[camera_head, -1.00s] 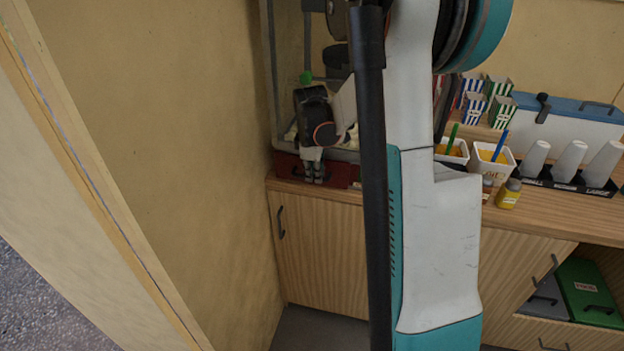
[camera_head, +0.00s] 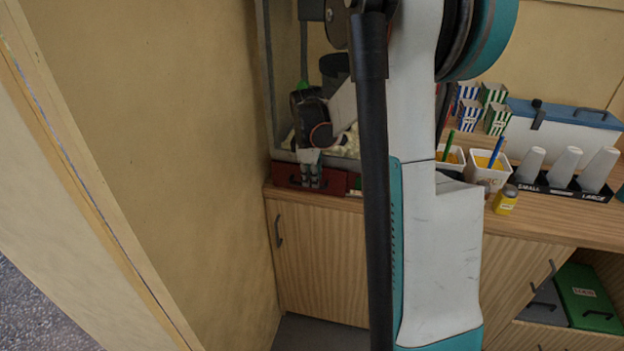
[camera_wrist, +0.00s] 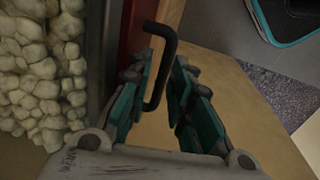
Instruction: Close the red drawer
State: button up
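The red drawer (camera_head: 284,174) sits at the base of the popcorn machine on the counter, at the back left. Its red front shows as a narrow strip in the wrist view (camera_wrist: 132,32). I cannot tell how far it stands out. Its black bar handle (camera_wrist: 164,42) reaches between the fingers of my gripper (camera_wrist: 167,68). The handle is close to the left finger; contact is unclear. In the head view my gripper (camera_head: 312,180) points down in front of the drawer and hides part of it.
Popcorn (camera_wrist: 40,65) lies behind the machine's wall beside the drawer. A plain wall (camera_head: 170,150) is close on the left. Right of my arm, the counter (camera_head: 550,228) holds white tubs, a yellow jar (camera_head: 505,200) and a cup rack (camera_head: 565,188). Cabinet doors (camera_head: 322,262) are below.

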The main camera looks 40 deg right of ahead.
notch_tip(320, 180, up, 10)
jog(key=s+a, duration=0.1)
jog(key=shift+s+a, duration=0.15)
jog(key=shift+a, duration=0.1)
jog(key=shift+r, duration=0.1)
dwell(0.3)
